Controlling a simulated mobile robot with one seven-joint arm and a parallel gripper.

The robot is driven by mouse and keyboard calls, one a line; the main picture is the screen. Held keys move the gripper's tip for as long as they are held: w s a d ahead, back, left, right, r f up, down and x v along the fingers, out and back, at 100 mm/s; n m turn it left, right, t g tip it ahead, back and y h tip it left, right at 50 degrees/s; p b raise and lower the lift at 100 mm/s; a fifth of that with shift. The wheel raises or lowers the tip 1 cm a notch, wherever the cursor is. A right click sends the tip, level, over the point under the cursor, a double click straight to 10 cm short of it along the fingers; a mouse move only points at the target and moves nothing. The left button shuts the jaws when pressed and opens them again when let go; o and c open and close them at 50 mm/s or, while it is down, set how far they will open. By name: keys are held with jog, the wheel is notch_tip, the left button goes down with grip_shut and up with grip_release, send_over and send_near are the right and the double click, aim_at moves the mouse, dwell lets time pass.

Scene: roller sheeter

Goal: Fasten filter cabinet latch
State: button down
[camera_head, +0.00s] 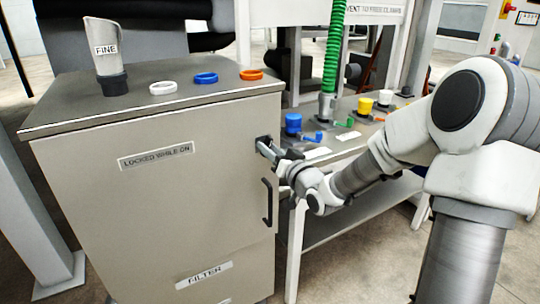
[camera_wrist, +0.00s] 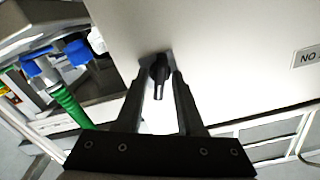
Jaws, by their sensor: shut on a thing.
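The grey filter cabinet (camera_head: 150,215) stands at the left in the head view, its door closed against the body as far as I can see. A small black latch (camera_head: 264,143) sits near the upper right edge of its front. My gripper (camera_head: 272,152) reaches it from the right. In the wrist view the black latch knob (camera_wrist: 160,72) lies between the fingertips of my gripper (camera_wrist: 158,78). The jaws are closed in on the latch from both sides. The fingers partly hide the latch in the head view. A black door handle (camera_head: 268,203) is below it.
A cup labelled FINE (camera_head: 106,55) and white, blue and orange rings (camera_head: 205,78) lie on the cabinet top. A bench (camera_head: 345,140) with coloured caps and a green hose (camera_head: 333,50) stands close on the right, behind my arm.

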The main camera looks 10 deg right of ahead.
jog(key=shift+n+b, duration=1.45)
jog(key=shift+n, duration=0.85)
jog(key=c, duration=0.9)
grip_release()
jog(key=shift+o, duration=0.2)
jog(key=shift+s, duration=0.15)
